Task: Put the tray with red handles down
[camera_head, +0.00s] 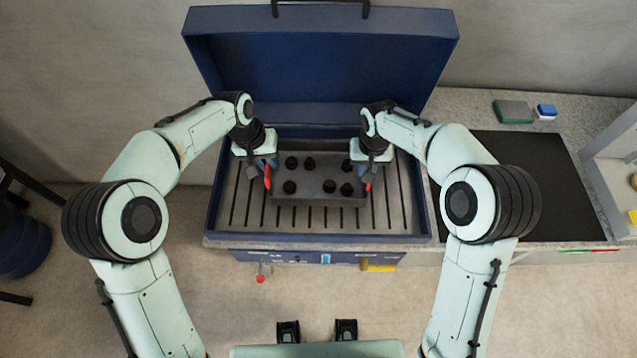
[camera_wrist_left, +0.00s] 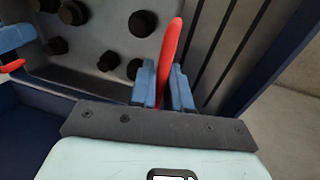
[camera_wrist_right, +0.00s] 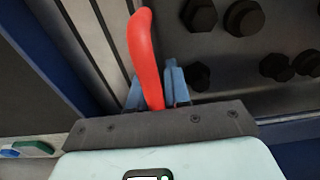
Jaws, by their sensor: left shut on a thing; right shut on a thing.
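The grey tray (camera_head: 318,187) with red handles carries several black hexagonal bolts and is over the slatted grate inside the blue open-lidded box. I cannot tell whether it rests on the slats or hangs just above them. My left gripper (camera_head: 266,171) is shut on the tray's left red handle, which shows upright between the blue fingers in the left wrist view (camera_wrist_left: 171,50). My right gripper (camera_head: 370,174) is shut on the right red handle, seen between the fingers in the right wrist view (camera_wrist_right: 145,55). The arms hide the tray's ends in part.
The blue lid (camera_head: 320,70) stands open behind the tray. Bare slats (camera_head: 400,205) show on both sides of it. A black mat (camera_head: 520,185) lies on the counter to the right, with a green block (camera_head: 513,112) and a blue block (camera_head: 546,111) behind it.

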